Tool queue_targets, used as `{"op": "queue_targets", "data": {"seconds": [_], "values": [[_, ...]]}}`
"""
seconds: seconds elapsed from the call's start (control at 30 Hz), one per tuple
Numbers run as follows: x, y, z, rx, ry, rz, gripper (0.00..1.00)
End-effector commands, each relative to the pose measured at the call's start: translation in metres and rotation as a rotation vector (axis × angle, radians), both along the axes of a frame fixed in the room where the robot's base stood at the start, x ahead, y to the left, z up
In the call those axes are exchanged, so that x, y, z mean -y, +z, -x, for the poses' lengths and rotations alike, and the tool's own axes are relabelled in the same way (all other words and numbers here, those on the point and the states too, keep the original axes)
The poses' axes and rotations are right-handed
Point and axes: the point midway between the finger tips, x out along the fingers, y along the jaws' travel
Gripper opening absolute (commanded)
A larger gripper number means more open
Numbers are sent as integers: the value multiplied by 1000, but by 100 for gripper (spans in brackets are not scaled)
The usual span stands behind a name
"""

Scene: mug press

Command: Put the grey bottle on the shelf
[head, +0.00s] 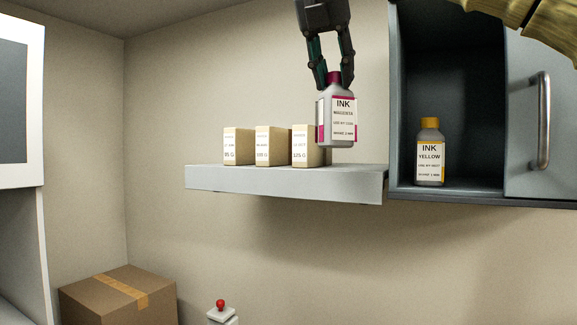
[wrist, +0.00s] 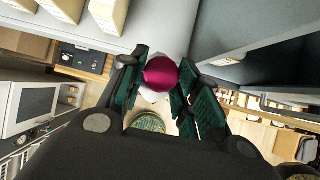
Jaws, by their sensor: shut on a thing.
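The grey bottle (head: 342,118) has a magenta cap and a white label reading INK MAGENTA. My gripper (head: 334,78) is shut on it at the cap, and the bottle hangs upright from the fingers. In the head view it shows in front of the shelf's right end, its base above the shelf's top edge. The shelf (head: 280,181) is a pale grey wall board. In the wrist view the magenta cap (wrist: 160,74) sits between the fingers (wrist: 163,84), and most of the bottle's body is hidden below it. I cannot tell whether its base is over the shelf.
Three tan boxes, including the rightmost box (head: 306,146), stand on the shelf left of the bottle. Right of the shelf, an open cabinet (head: 453,85) holds an INK YELLOW bottle (head: 430,155). A cardboard box (head: 120,299) sits lower left.

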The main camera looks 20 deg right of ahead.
Motion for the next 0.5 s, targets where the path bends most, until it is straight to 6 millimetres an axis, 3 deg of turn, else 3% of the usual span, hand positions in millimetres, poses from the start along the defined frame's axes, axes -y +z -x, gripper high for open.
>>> {"op": "queue_targets", "data": {"seconds": [0.17,0.5], "values": [[8,6,-4,5,3,0,0],[53,-4,-62,-3,5,-2,0]]}}
